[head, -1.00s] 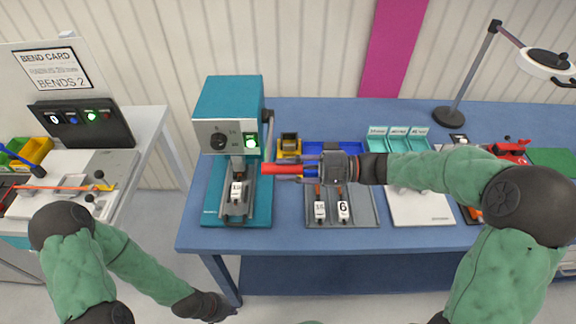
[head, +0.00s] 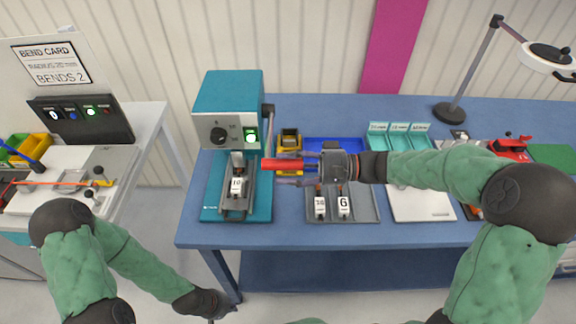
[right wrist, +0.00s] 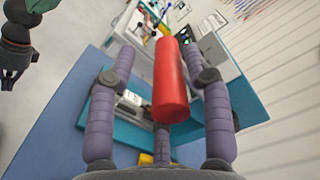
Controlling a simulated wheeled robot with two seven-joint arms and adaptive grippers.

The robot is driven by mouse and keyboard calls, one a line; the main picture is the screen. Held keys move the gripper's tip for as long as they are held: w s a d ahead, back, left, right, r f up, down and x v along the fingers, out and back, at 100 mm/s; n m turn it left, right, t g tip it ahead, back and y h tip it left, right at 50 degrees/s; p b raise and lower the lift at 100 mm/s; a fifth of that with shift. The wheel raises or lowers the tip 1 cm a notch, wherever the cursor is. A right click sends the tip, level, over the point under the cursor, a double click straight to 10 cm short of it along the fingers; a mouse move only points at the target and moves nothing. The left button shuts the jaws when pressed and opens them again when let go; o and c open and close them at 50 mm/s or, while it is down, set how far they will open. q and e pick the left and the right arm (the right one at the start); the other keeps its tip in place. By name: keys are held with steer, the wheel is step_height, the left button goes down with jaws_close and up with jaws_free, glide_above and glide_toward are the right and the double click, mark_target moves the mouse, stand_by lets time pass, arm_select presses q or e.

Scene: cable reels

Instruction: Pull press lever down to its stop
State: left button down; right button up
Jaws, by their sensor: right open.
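The teal press (head: 228,95) stands on the left of the blue table. Its grey lever arm (head: 267,125) hangs down along its right side and ends in a red handle (head: 282,165) that points right. My right gripper (head: 288,168) is open around the red handle.
Teal bins (head: 398,133) and a lamp (head: 449,115) stand farther right. A side bench (head: 140,125) is at left.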

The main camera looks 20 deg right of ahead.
steer(key=shift+d, duration=0.15)
steer(key=v, duration=1.1)
steer(key=shift+d, duration=0.35)
steer(key=shift+s, duration=0.15)
